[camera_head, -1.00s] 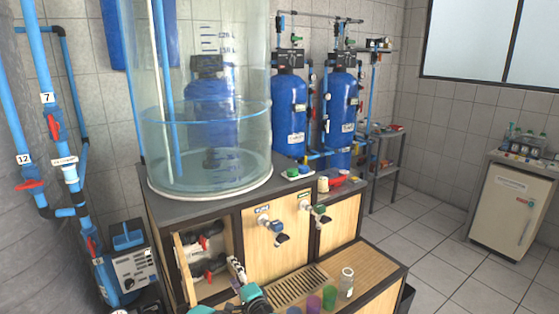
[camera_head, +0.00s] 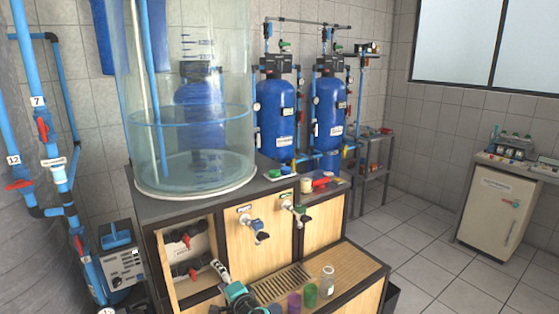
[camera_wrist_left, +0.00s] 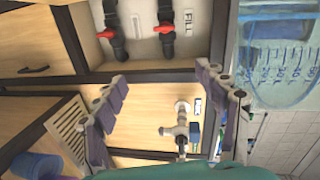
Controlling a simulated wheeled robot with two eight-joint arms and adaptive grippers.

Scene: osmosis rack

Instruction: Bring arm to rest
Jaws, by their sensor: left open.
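My left gripper (camera_head: 218,270) is low in the head view, in front of the wooden cabinet. It stands near the right side of the open compartment that holds red-handled valves (camera_head: 187,240). In the left wrist view its two fingers (camera_wrist_left: 168,92) are spread apart with nothing between them. Beyond them that view shows the cabinet front, a small tap (camera_wrist_left: 180,130) and the red-handled valves (camera_wrist_left: 163,28) beside a FILL label. Most of the left arm is below the picture. My right gripper is not in view.
A clear water tank (camera_head: 190,110) stands on the cabinet. A purple cup (camera_head: 293,302), a green cup (camera_head: 310,295) and a glass jar (camera_head: 327,282) are on the low shelf by the drain grille (camera_head: 281,283). Blue pipes (camera_head: 52,150) run at the left. Open floor (camera_head: 420,240) lies at the right.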

